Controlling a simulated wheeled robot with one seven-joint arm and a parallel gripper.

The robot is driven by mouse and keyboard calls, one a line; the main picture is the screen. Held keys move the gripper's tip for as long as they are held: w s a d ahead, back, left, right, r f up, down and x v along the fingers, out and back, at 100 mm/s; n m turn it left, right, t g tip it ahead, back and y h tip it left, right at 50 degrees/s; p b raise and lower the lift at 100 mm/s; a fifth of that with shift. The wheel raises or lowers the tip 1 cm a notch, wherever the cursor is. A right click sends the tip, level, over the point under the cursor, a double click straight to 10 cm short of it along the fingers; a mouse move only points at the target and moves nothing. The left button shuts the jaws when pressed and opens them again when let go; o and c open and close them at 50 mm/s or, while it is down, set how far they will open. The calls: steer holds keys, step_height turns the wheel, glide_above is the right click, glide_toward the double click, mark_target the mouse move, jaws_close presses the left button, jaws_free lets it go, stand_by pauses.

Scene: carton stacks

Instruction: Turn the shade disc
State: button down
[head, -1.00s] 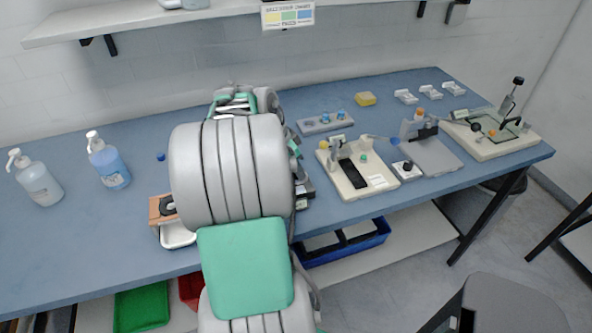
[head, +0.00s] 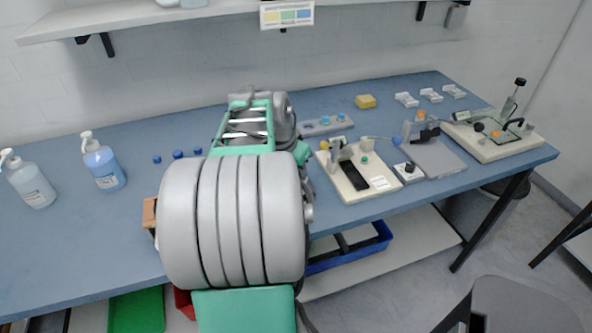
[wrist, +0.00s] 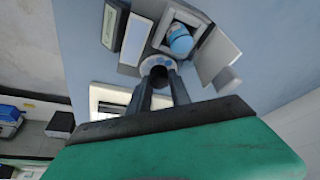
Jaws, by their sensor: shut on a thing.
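In the wrist view, the shade disc (wrist: 147,63) is a small pale round piece with bluish spots, with a dark round middle between my fingertips. My gripper (wrist: 160,80) reaches up to it, and its fingers are shut on its middle. The disc sits against a light-coloured block holding a blue round-topped vessel (wrist: 180,40) in a square recess. My fingers hide part of the disc. In the head view, my arm covers the disc and my gripper.
Pump bottles (head: 103,162) stand at the left of the blue bench (head: 110,235). A cream device (head: 357,180), a grey plate device (head: 437,160) and a glass-plate device (head: 495,138) stand to the right. A yellow block (head: 365,101) lies near the back. A shelf (head: 140,25) hangs above.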

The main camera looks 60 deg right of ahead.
steer(key=c, duration=1.2)
jaws_free()
steer(key=shift+r, duration=0.1)
steer(key=v, duration=0.7)
steer(key=shift+a+r, duration=0.15)
steer(key=shift+r, duration=0.15)
